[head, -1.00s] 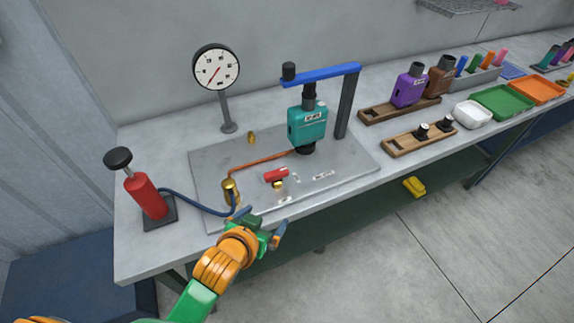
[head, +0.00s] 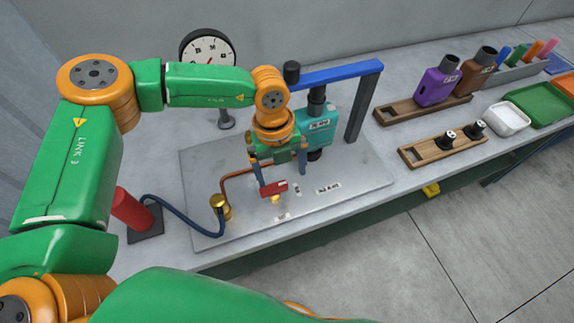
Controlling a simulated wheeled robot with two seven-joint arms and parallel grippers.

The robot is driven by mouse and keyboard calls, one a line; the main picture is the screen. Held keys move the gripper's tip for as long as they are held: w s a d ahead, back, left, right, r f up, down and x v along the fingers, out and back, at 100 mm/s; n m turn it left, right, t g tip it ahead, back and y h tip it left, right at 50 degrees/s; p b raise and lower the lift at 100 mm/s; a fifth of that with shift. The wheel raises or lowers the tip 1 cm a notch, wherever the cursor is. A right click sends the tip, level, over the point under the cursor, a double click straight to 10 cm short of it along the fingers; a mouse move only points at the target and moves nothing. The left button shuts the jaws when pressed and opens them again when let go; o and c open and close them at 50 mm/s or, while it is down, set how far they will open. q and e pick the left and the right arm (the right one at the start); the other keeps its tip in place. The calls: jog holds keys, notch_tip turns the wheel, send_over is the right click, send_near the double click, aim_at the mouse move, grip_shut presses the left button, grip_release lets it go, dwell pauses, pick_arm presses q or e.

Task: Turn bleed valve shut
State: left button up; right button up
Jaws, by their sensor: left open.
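The bleed valve shows as a red handle (head: 273,189) on a small brass body (head: 275,199), on the grey metal plate (head: 340,185). My left gripper (head: 275,188) points down over it. Its jaws are open, with one blue finger on each side of the red handle. I cannot tell whether the fingers touch it. The teal muffler (head: 318,125) stands clamped under the blue arm (head: 335,75) behind my gripper and is partly hidden by it. My right gripper is not in view.
A red pump (head: 130,208) with a blue hose stands at left, partly hidden by my arm. The brass fitting (head: 221,207) joins hose and copper pipe. A gauge (head: 207,47) stands behind. Purple (head: 437,84) and brown mufflers, wooden racks and trays line the right.

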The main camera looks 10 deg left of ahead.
aim_at(273, 186)
pick_arm(q)
jog(key=shift+w+a+r+y, duration=0.15)
jog(key=shift+a+y, duration=0.1)
jog(key=shift+a, duration=0.35)
jog(key=shift+w+a+r+y, duration=0.15)
jog(key=shift+a+y, duration=0.1)
jog(key=shift+a, duration=0.3)
jog(key=shift+s+a+f+p, duration=0.1)
jog(key=shift+s+f+p, duration=0.2)
jog(key=shift+f+p, duration=0.15)
jog(key=f, duration=0.1)
jog(key=f+p, duration=0.1)
jog(key=f, duration=0.3)
jog(key=shift+s+d+f, duration=0.15)
jog(key=shift+d+f, duration=0.05)
jog(key=shift+d, duration=0.05)
jog(key=shift+f, duration=0.2)
jog(key=shift+r, duration=0.1)
jog(key=c, duration=1.1)
